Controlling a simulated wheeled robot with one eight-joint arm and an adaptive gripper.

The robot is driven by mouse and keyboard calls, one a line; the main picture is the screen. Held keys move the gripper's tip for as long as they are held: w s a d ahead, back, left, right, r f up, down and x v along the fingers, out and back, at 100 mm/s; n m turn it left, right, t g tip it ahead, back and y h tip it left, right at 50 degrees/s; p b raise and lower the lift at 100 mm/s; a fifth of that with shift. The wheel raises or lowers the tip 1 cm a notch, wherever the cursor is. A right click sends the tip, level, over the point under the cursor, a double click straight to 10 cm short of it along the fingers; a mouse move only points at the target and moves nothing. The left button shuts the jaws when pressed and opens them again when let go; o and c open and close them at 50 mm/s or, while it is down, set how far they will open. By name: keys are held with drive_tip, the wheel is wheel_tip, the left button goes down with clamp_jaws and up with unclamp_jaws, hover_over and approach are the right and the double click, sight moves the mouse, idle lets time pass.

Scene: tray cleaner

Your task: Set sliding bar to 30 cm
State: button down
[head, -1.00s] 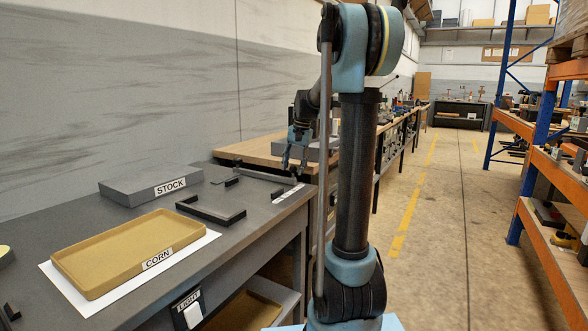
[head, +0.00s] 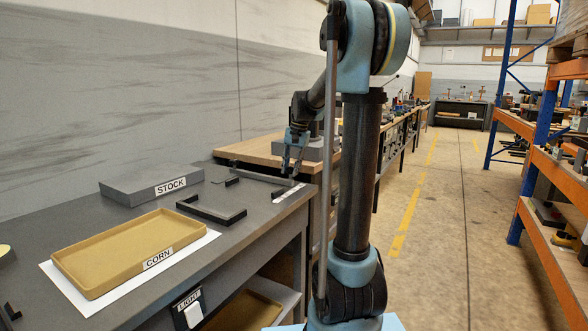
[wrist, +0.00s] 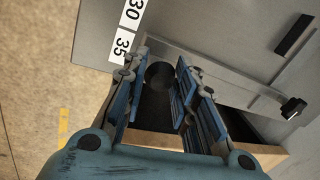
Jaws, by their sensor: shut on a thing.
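The sliding bar (wrist: 215,75) is a light grey strip across the grey bench top. In the wrist view its left end lies near the white 35 label (wrist: 122,46), with the 30 label (wrist: 131,13) beyond it. A black piece (wrist: 292,108) sits at its right end. My gripper (wrist: 160,66) has its blue fingers on both sides of a dark round knob (wrist: 159,76) at the bar's left end and is shut on it. The fingers partly hide the knob. In the head view my gripper (head: 291,178) is down at the bar's near end (head: 270,179).
On the bench, a black angled bracket (head: 212,213), a grey STOCK block (head: 150,190) and a tan CORN tray (head: 62,262) stand left of the bar. A wooden workbench (head: 250,153) lies behind. The aisle on the right is clear.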

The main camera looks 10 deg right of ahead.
drive_tip(key=shift+s+a, duration=0.85)
drive_tip(key=shift+s, duration=0.3)
drive_tip(key=c, duration=1.3)
unclamp_jaws()
drive_tip(key=r, duration=0.4)
drive_tip(key=d+r, duration=0.1)
drive_tip(key=r, duration=0.2)
drive_tip(key=s+d+r, duration=0.1)
drive_tip(key=r, duration=0.3)
drive_tip(key=shift+d+r, duration=0.1)
drive_tip(key=shift+r, duration=0.25)
drive_tip(key=s+d+f+n, duration=0.2)
drive_tip(key=s+f, duration=0.7)
drive_tip(key=s, duration=0.1)
drive_tip(key=s+d+f+n+h, duration=0.1)
drive_tip(key=s+f, duration=0.9)
drive_tip(key=s, duration=0.1)
drive_tip(key=s+d+f+n+t+h, duration=0.1)
drive_tip(key=s+d+f+n, duration=0.1)
drive_tip(key=s+f, duration=0.7)
drive_tip(key=shift+s+d+f+n, duration=0.15)
drive_tip(key=shift+s+f, duration=0.05)
drive_tip(key=shift+s, duration=0.4)
drive_tip(key=shift+s+d+f+n, duration=0.15)
drive_tip(key=shift+s+f, duration=0.05)
drive_tip(key=shift+s, duration=0.4)
